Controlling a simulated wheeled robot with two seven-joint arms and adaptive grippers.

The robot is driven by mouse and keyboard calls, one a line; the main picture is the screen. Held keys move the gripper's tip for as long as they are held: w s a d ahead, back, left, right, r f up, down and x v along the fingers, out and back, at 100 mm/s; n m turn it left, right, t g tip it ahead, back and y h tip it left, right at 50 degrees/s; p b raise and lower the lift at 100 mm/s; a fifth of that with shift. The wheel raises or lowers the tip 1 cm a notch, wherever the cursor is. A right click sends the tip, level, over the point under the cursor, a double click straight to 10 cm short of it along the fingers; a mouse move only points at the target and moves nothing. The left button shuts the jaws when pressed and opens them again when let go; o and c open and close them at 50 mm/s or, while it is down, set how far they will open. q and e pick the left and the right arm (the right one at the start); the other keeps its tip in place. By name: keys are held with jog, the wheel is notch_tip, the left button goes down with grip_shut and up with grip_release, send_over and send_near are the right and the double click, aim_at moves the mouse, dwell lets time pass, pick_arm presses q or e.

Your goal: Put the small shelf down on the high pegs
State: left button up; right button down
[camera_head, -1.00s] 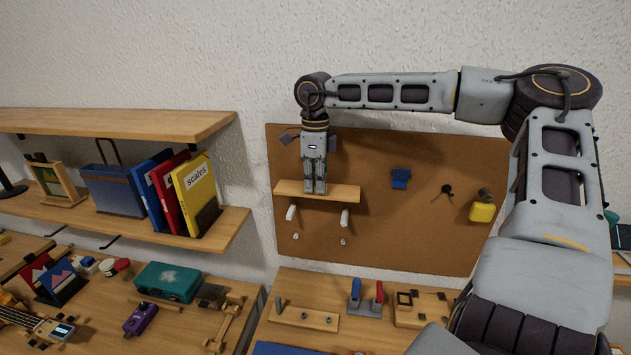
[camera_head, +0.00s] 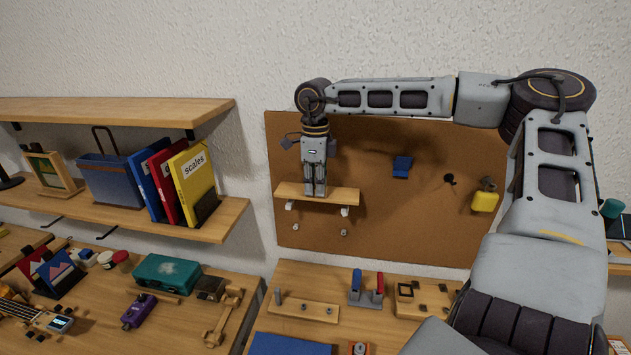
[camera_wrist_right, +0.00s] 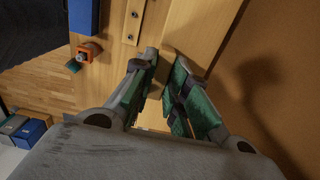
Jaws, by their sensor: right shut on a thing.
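The small shelf (camera_head: 335,195) is a flat wooden board, roughly level, in front of the brown pegboard in the head view. My right gripper (camera_head: 315,190) points down from above and is shut on it near its middle. The high pegs are pale; the left one (camera_head: 289,206) and the right one (camera_head: 345,211) show just under the board. Their tops are hidden by it, and I cannot tell whether it touches them. The right wrist view shows the gripper's green-padded fingers (camera_wrist_right: 165,85) close up. My left gripper is not in view.
Two low pegs, left (camera_head: 295,227) and right (camera_head: 343,232), sit below. The pegboard (camera_head: 420,240) also carries a blue item (camera_head: 402,166) and a yellow item (camera_head: 485,201). Left is a wall shelf (camera_head: 120,222) with books. A cluttered bench (camera_head: 265,315) lies underneath.

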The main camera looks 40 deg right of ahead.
jog(key=shift+f+b, duration=0.55)
jog(key=shift+f, duration=0.7)
jog(key=c, duration=1.3)
grip_release()
jog(key=shift+r, duration=0.1)
jog(key=shift+r+p, duration=1.3)
jog(key=shift+r, duration=1.1)
jog(key=shift+r, duration=0.1)
